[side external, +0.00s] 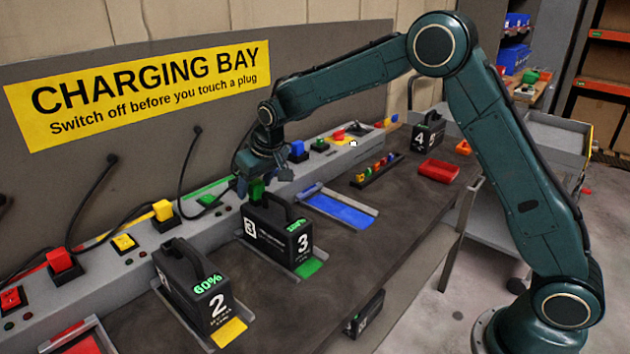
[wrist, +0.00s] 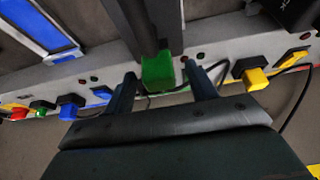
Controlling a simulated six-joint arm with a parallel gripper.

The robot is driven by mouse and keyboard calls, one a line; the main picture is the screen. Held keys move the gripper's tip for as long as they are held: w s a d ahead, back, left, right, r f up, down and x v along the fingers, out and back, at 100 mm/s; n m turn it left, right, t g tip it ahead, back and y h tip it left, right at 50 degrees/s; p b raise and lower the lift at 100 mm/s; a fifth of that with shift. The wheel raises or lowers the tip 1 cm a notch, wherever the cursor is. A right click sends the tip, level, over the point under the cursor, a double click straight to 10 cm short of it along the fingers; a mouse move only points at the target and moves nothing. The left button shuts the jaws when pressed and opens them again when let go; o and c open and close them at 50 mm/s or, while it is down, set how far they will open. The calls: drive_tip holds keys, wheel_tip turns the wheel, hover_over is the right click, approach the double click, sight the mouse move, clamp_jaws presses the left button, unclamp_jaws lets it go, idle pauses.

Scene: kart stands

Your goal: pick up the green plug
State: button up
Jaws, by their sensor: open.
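The green plug (side external: 257,189) is a small block behind the black number 3 battery (side external: 275,232), at the wall-side rail. In the wrist view the green plug (wrist: 157,72) shows between the two dark fingers. My gripper (side external: 260,179) is open and points down at the plug from above. In the wrist view my gripper (wrist: 161,78) has one finger on each side of the plug, with gaps visible. The plug's lower part is hidden behind the battery in the side view. I cannot tell whether any finger touches it.
The battery's upright handle (side external: 275,206) stands close in front of the plug. The number 2 battery (side external: 195,285) is to the left. A yellow plug (side external: 163,210) and a blue plug (side external: 297,150) sit along the grey rail. An empty blue bay (side external: 340,208) lies to the right.

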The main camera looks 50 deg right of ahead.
sight(256, 182)
idle(0.3)
drive_tip(key=c, duration=1.1)
drive_tip(key=shift+r, duration=0.2)
wheel_tip(256, 182, up, 20)
drive_tip(key=shift+f, duration=0.15)
idle(0.4)
